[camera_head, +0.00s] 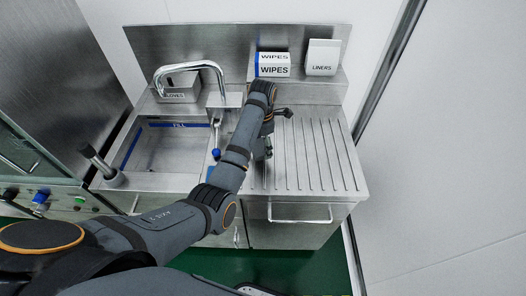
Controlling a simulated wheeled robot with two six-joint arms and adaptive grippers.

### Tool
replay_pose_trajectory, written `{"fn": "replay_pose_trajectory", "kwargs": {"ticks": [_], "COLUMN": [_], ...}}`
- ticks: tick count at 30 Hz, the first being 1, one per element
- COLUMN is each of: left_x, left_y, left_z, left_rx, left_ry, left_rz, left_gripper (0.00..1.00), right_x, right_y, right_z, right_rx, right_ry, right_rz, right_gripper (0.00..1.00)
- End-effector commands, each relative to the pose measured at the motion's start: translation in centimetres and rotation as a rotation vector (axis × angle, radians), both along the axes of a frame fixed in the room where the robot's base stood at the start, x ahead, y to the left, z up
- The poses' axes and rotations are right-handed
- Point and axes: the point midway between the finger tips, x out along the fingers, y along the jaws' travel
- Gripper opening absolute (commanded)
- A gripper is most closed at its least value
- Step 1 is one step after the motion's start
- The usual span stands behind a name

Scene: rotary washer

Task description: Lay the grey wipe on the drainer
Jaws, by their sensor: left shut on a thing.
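The drainer (318,165) is the ribbed steel surface right of the sink. My left arm reaches up across the counter, and its left gripper (264,150) is low over the drainer's left edge. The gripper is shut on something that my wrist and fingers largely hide. It is most likely the grey wipe, which I cannot make out separately against the steel. No wipe shows lying on the open ribs. My right gripper is not in view.
The sink basin (165,153) with a curved tap (190,67) is to the left. A box marked WIPES (273,70), a LINERS box (322,57) and a GLOVES box (177,95) stand along the back. A blue-tipped lever (216,153) is beside the basin. The drainer's right part is clear.

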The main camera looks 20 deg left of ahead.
Motion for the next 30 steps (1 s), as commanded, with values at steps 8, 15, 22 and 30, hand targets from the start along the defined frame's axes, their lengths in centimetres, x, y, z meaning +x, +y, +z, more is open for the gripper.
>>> {"fn": "replay_pose_trajectory", "kwargs": {"ticks": [8,15,22,30], "left_x": [0.3,0.3,0.2,0.2], "left_y": [-0.1,-0.1,0.0,0.0], "left_z": [-3.3,-3.4,-3.7,-3.7], "left_rx": [0.000,0.000,0.000,0.000], "left_ry": [0.000,0.000,0.000,0.000], "left_rz": [0.000,0.000,0.000,0.000], "left_gripper": [0.54,0.54,0.97,1.00], "right_x": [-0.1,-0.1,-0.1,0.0], "right_y": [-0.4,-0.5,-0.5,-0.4], "right_z": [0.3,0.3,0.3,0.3], "right_rx": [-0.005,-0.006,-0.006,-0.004], "right_ry": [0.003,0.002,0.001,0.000], "right_rz": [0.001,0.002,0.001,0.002], "right_gripper": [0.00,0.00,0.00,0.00]}}
